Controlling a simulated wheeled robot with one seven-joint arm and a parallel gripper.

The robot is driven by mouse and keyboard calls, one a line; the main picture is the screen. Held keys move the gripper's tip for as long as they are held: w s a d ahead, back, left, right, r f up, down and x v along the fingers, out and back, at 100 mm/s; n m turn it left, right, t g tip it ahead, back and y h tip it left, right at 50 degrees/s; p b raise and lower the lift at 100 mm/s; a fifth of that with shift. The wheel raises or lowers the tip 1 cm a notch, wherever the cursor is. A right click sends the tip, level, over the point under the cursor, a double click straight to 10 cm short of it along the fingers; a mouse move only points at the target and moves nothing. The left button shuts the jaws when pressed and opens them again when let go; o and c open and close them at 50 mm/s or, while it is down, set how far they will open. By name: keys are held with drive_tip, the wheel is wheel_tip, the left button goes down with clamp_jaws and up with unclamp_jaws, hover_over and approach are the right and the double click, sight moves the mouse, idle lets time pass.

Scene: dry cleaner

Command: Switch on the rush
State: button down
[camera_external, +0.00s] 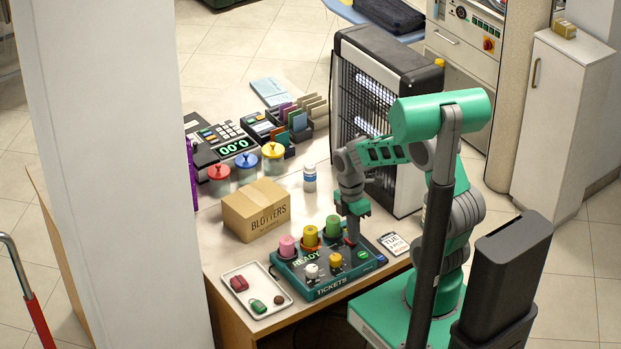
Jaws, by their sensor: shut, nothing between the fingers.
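The teal ticket box (326,290), marked TICKETS and READY, sits at the front of the counter. Pink (287,246), yellow (310,237) and green (333,227) rolls stand along its back. A white knob (312,271), a yellow knob (335,261) and a round green piece (362,255) are on its front part. I cannot read the word rush on any of them. My gripper (353,241) is shut and empty, pointing down over the right end of the box, just right of the green roll. Whether its tips touch the box is unclear.
A BLOTTERS carton (256,211) stands behind the box. A white tray (262,311) with small items lies to its left and a TUE card (393,243) to its right. A tall grille unit (377,110) stands behind my arm. A white pillar (110,170) hides the counter's left part.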

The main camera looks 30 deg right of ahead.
drive_tip(key=shift+s+f, duration=0.2)
drive_tip(key=shift+f, duration=0.1)
drive_tip(key=shift+w+r, duration=0.15)
drive_tip(key=shift+w, duration=0.8)
drive_tip(key=shift+s, duration=0.1)
